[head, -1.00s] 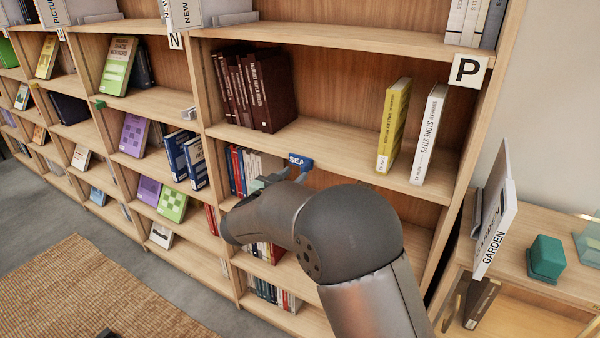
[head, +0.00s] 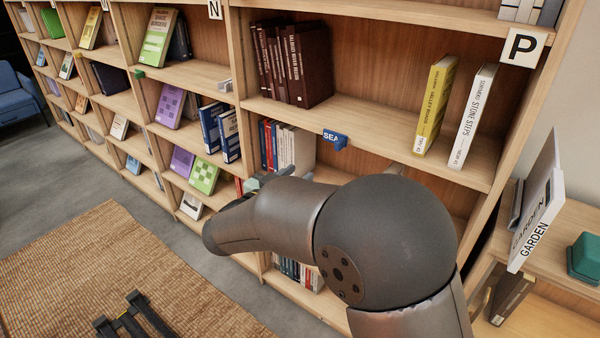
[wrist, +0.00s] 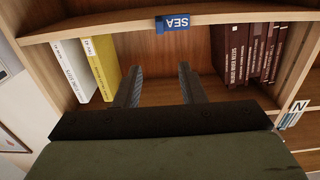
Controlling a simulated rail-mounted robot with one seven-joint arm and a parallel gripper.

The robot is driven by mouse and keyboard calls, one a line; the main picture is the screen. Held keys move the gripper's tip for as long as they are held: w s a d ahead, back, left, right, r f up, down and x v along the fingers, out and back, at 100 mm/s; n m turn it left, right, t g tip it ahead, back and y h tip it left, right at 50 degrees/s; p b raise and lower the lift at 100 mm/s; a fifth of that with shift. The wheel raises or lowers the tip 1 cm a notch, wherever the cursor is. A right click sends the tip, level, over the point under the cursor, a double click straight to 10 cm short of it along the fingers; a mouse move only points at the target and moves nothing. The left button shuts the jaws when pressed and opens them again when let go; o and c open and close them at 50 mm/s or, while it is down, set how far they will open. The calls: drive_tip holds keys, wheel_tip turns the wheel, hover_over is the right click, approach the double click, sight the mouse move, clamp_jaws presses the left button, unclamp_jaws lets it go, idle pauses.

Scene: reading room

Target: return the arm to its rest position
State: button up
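My arm rises from the bottom right of the head view, bent at a large grey joint, and its forearm points left in front of the bookcase. My gripper is mostly hidden behind the forearm in the head view. In the wrist view my gripper (wrist: 160,88) shows two dark fingers, apart, with nothing between them. The fingers point toward a shelf bay with a blue SEA label (wrist: 174,23) on its shelf edge. The wrist picture shows this bay upside down. No book is in the gripper.
The bookcase (head: 375,113) fills the back. A yellow book (head: 435,105) and a white book (head: 472,115) stand right of the dark brown books (head: 292,62).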

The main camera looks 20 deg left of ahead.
drive_tip(key=w+d+n+g+y, duration=0.4)
drive_tip(key=d+n+y, duration=0.1)
drive_tip(key=d+y, duration=0.5)
drive_tip(key=s+d+f+g+h, duration=0.2)
drive_tip(key=s+d+f+g, duration=0.3)
drive_tip(key=s+d, duration=0.8)
drive_tip(key=s+d+f+m+g+h, duration=0.1)
drive_tip(key=s+d+f+g+h, duration=0.2)
drive_tip(key=s+d+g, duration=0.5)
drive_tip(key=s+d+f, duration=0.1)
drive_tip(key=s+d, duration=0.5)
drive_tip(key=shift+f+m, duration=0.3)
drive_tip(key=shift+f, duration=0.1)
